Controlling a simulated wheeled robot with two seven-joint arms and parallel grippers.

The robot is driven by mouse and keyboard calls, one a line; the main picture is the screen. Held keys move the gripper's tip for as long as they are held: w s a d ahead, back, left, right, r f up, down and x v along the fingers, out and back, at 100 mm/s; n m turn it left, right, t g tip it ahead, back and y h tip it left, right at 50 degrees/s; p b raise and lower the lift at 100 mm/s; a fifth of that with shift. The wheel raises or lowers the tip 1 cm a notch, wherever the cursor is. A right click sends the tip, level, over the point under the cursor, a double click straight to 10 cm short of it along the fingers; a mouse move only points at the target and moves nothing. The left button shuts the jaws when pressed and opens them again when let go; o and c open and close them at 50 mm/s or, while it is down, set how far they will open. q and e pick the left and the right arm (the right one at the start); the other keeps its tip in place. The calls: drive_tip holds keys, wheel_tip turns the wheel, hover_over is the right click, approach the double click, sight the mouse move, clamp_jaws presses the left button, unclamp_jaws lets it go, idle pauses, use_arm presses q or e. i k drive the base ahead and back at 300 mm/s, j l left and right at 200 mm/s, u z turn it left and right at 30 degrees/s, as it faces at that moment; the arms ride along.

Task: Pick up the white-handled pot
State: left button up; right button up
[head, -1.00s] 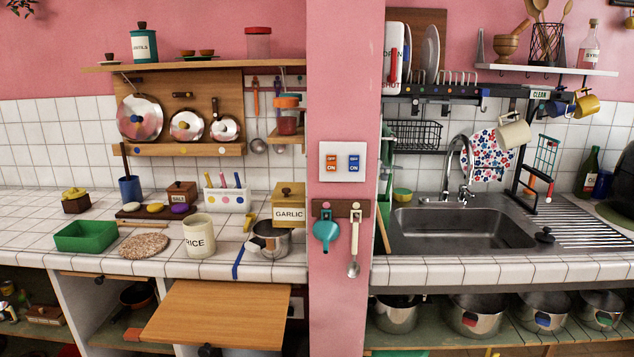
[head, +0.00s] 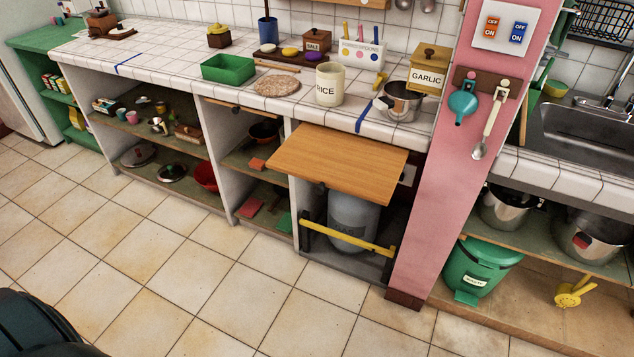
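Another steel pot (head: 401,102) stands on the tiled counter beside the garlic box. A dark pan (head: 264,132) sits in an open compartment under the left counter. Neither of my grippers is in view.
A pink pillar (head: 448,170) separates the left counter from the sink side. A wooden board (head: 338,160) juts out above a grey gas cylinder (head: 353,219). A green bin (head: 478,268) and a yellow object (head: 574,291) sit below the pot shelf. The tiled floor (head: 190,275) is largely clear.

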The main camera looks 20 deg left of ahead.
sight(398, 104)
drive_tip(key=i+j+z, duration=0.15)
drive_tip(key=j, duration=0.2)
drive_tip(key=i+j+z, duration=0.15)
drive_tip(key=j, duration=0.2)
drive_tip(key=i+j+z, duration=0.15)
drive_tip(key=j, duration=0.25)
drive_tip(key=i+j+z, duration=0.15)
drive_tip(key=j, duration=0.25)
